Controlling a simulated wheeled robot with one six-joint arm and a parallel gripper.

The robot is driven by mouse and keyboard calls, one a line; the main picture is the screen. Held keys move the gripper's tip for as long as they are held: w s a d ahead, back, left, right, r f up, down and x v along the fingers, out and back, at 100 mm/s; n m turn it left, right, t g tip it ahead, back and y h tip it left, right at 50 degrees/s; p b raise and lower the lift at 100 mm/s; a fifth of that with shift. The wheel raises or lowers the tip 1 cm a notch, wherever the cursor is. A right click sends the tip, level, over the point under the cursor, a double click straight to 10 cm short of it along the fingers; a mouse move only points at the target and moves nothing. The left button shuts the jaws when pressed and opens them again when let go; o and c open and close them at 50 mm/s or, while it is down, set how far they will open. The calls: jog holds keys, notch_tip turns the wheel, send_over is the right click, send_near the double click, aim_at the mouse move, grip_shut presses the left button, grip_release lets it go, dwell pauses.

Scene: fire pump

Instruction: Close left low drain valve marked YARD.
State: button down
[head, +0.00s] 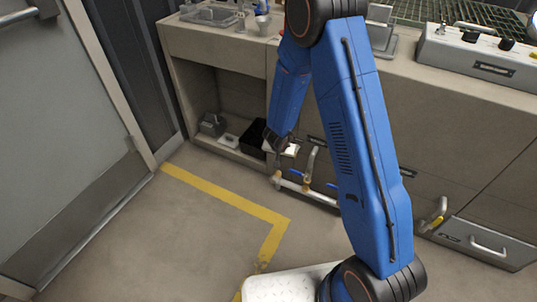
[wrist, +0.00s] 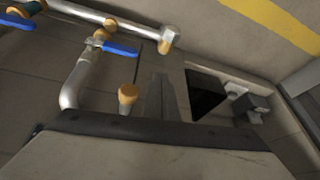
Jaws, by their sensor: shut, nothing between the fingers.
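A low horizontal pipe (head: 318,194) runs along the cabinet foot, with two blue-handled valves. The left valve's blue handle (head: 297,173) also shows in the wrist view (wrist: 120,48). It lies roughly parallel to the horizontal pipe and across the grey branch pipe (wrist: 78,82). The second blue handle (head: 331,186) is farther right, and at the upper left in the wrist view (wrist: 15,22). I cannot read a YARD mark. My gripper (head: 278,164) points down by the pipe's left end, apart from the left handle. Its fingers (wrist: 162,98) look shut and empty.
A tan knob (wrist: 127,95) stands beside my fingers. A black bin (wrist: 205,92) and a grey device (head: 212,125) sit in the open cabinet bay at left. Floor with a yellow line (head: 225,195) is clear in front. A drawer (head: 487,243) is at lower right.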

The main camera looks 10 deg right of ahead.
jog(key=shift+w+a+r, duration=0.15)
jog(key=shift+a+r, duration=0.25)
jog(key=shift+a, duration=0.4)
jog(key=shift+w+a+r, duration=0.2)
jog(key=shift+a+r, duration=0.15)
jog(key=shift+a, duration=0.45)
jog(key=shift+w+a+r, duration=0.15)
jog(key=shift+a+r, duration=0.25)
jog(key=shift+a, duration=0.4)
notch_tip(320, 180, up, 17)
jog(key=a+n+t+y, duration=0.2)
jog(key=y, duration=0.1)
jog(key=s+d+r+n+y, duration=0.2)
jog(key=s+r, duration=0.7)
jog(key=r, duration=0.4)
jog(key=s+d+r+h, duration=0.1)
jog(key=s+d+r, duration=0.2)
jog(key=s, duration=0.7)
jog(key=s+d+r+g+h, duration=0.1)
jog(key=s+d+r, duration=0.2)
jog(key=s+d, duration=0.4)
jog(key=s+d+r+n+h, duration=0.1)
jog(key=s+d+r, duration=0.2)
jog(key=s, duration=1.1)
jog(key=d, duration=0.3)
jog(key=shift+g+h, duration=0.3)
